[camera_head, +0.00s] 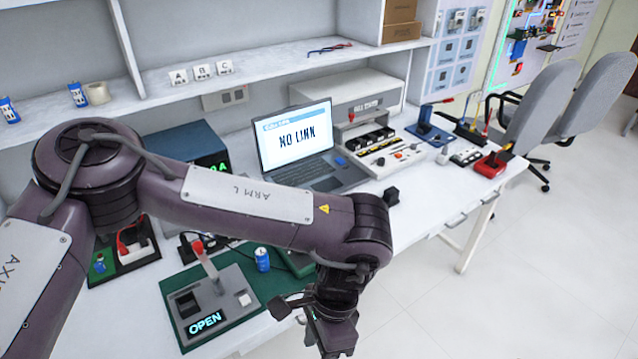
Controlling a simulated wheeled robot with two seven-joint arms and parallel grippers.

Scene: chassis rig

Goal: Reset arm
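My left arm (250,213), marked ARM L, comes in from the left and reaches across the front of the workbench. Its elbow is raised and its wrist bends downward. My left gripper (322,325) hangs at the bottom of the view, near the bench's front edge. It is seen from above and partly behind the wrist, so its opening is unclear. No object shows in it. My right arm and gripper are not in view.
A grey fixture (212,305) with a red-tipped lever and OPEN display sits on a green mat (247,270) beside a blue cylinder (262,259). Open floor (540,270) lies at right.

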